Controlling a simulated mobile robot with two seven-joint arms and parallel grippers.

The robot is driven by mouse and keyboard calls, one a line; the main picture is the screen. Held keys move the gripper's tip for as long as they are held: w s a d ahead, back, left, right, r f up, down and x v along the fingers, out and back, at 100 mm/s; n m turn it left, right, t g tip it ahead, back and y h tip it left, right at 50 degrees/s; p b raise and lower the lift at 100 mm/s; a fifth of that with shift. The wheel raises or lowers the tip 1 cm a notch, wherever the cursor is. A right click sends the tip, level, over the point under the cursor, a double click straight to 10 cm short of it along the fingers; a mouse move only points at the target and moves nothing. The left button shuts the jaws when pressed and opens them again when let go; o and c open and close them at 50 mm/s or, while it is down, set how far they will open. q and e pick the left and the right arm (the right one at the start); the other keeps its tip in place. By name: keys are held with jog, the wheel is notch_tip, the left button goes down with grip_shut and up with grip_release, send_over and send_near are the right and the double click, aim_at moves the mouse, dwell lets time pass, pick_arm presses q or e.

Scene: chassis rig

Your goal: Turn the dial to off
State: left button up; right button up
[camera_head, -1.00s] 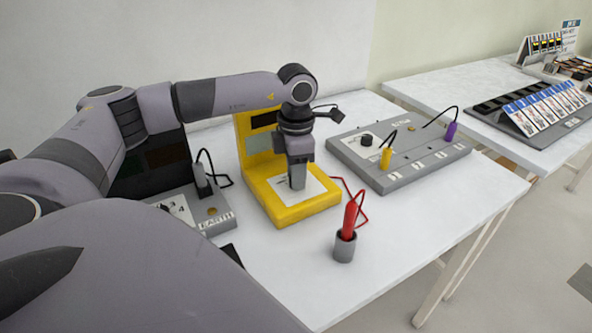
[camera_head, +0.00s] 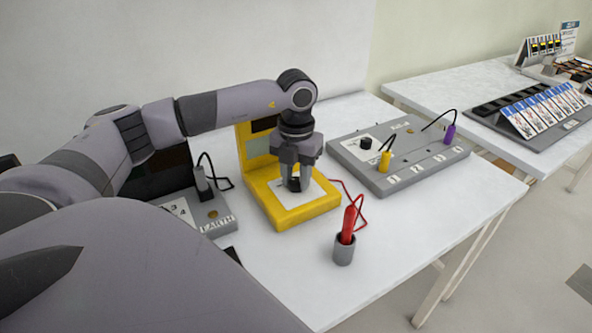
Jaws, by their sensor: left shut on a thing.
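The dial (camera_head: 295,184) is a small black knob on the white face of the yellow meter (camera_head: 285,218). It is mostly covered by my fingers, and its pointer and the dial markings cannot be read. My left gripper (camera_head: 294,182) points straight down over the meter and is shut on the dial. The meter's upright back part with a dark display (camera_head: 264,123) stands behind my gripper. My right gripper does not show.
A red probe (camera_head: 349,222) stands in a grey cup (camera_head: 344,250) in front of the meter, its red lead running back to it. A grey box marked EARTH (camera_head: 213,222) is close on the left. A grey numbered panel (camera_head: 400,160) with yellow and purple plugs stands right.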

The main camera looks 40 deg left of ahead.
aim_at(296, 180)
pick_arm(q)
jog(key=shift+w+r+n, duration=0.1)
jog(key=shift+r+n, duration=0.05)
jog(key=shift+n, duration=0.65)
jog(key=o, duration=1)
jog(key=shift+o, duration=0.2)
jog(key=shift+r, duration=3.55)
